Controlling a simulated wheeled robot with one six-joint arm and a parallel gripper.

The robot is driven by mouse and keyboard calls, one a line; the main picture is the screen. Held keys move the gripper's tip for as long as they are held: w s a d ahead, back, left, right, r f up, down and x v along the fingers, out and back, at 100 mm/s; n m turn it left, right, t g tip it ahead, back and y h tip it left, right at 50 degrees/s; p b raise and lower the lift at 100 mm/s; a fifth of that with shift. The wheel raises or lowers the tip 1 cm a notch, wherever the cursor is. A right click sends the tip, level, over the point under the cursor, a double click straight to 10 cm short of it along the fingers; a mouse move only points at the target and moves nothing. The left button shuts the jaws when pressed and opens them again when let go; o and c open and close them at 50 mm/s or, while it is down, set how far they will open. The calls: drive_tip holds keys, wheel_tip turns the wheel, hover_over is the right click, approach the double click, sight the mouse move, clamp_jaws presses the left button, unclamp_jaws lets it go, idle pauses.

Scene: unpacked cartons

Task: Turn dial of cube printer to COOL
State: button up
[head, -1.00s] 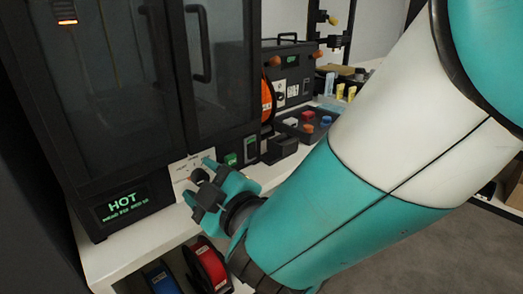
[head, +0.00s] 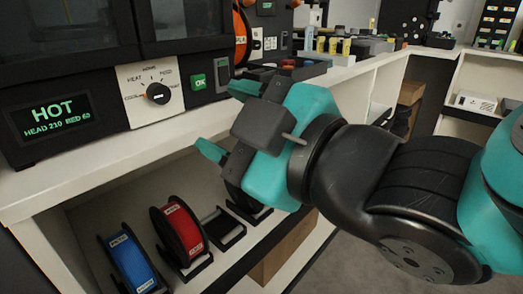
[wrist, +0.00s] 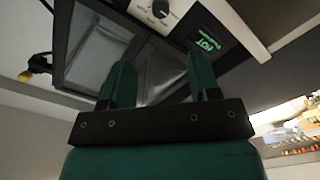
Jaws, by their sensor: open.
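The cube printer (head: 100,92) is a black box-shaped machine with a white dial plate on its lower front. Its dark round dial (head: 158,94) sits in the middle of that plate, with printed labels around it. The display (head: 50,116) reads HOT in green, with HEAD 210 below. In the wrist view the dial (wrist: 160,8) is at the top edge and the display (wrist: 209,42) lies right of it, upside down. My gripper (head: 226,118) is open and empty, right of and a little below the dial, apart from it. Its two green fingers (wrist: 152,78) point towards the printer.
A green OK button (head: 199,82) is right of the dial plate. Below the white counter (head: 95,172), a shelf holds a blue spool (head: 131,262) and a red spool (head: 180,232). Small bottles (head: 333,45) stand further right.

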drive_tip(key=shift+b+v, duration=0.9)
drive_tip(key=shift+v, duration=0.85)
drive_tip(key=w+d+f+m+g+h, duration=0.2)
drive_tip(key=w+d+f+m+h, duration=0.25)
drive_tip(key=f, duration=0.25)
drive_tip(key=s+d+f+m+g+h, duration=0.5)
drive_tip(key=s+d+f+m+g, duration=0.35)
drive_tip(key=d+g, duration=0.2)
wheel_tip(320, 180, up, 31)
drive_tip(key=n+p, duration=0.1)
drive_tip(key=p, duration=3.1)
drive_tip(key=shift+w+d+r+t, duration=0.2)
drive_tip(key=shift+d+t, duration=0.15)
drive_tip(key=shift+d, duration=0.15)
